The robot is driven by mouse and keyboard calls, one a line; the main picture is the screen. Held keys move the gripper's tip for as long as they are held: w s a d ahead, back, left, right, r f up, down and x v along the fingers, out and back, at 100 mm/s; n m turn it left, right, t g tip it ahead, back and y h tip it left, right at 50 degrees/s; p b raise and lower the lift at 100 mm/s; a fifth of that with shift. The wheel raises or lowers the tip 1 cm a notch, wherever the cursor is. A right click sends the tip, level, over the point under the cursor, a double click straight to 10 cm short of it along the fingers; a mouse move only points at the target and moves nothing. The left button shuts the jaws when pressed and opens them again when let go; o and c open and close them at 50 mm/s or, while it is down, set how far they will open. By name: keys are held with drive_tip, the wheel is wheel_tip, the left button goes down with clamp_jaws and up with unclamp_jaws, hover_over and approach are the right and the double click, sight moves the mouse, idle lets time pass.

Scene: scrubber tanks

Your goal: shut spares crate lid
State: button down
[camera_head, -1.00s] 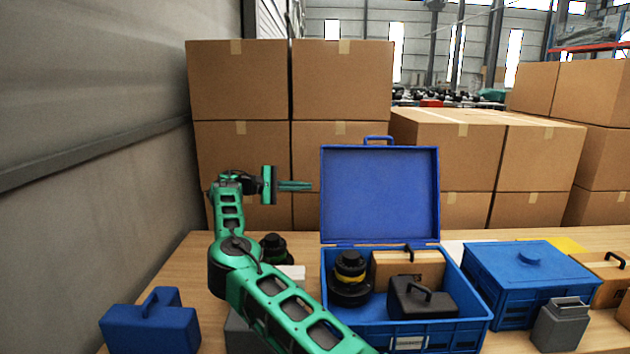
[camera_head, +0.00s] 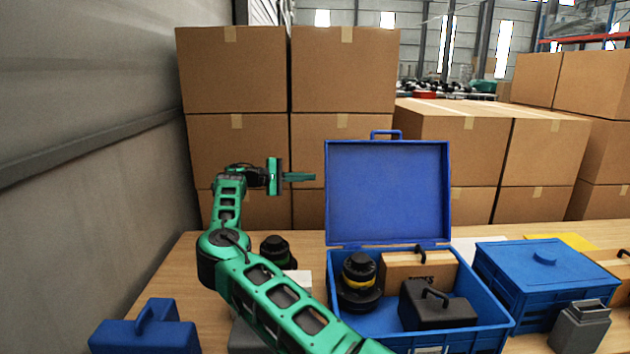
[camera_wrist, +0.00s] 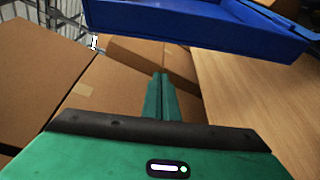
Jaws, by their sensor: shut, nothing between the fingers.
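The spares crate, an open blue crate (camera_head: 494,331), stands on the table in the head view. Its blue lid (camera_head: 388,190) stands upright at the back edge, with a handle on top. Inside are a black round part with a yellow band (camera_head: 359,280), a tan box (camera_head: 420,268) and a dark grey case (camera_head: 437,307). My gripper (camera_head: 314,177) is shut and empty, just left of the lid's upper part, pointing right toward it, apart from it in the picture. In the wrist view the closed fingers (camera_wrist: 160,78) point forward, and a blue surface (camera_wrist: 200,17) crosses the top.
A closed blue crate (camera_head: 540,268) and a grey container (camera_head: 580,327) stand right of the open crate. A blue case (camera_head: 148,329) lies at the front left, and a dark round part (camera_head: 276,251) stands behind my arm. Stacked cardboard boxes (camera_head: 230,70) rise behind the table.

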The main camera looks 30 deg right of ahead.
drive_tip(key=shift+s+d+r, duration=0.15)
drive_tip(key=shift+s+d, duration=0.15)
drive_tip(key=shift+s, duration=0.4)
drive_tip(key=shift+s+d+r, duration=0.2)
drive_tip(key=shift+s+d, duration=0.05)
drive_tip(key=shift+s, duration=0.45)
drive_tip(key=shift+s+d+r, duration=0.15)
drive_tip(key=shift+s+d, duration=0.15)
drive_tip(key=shift+s, duration=0.4)
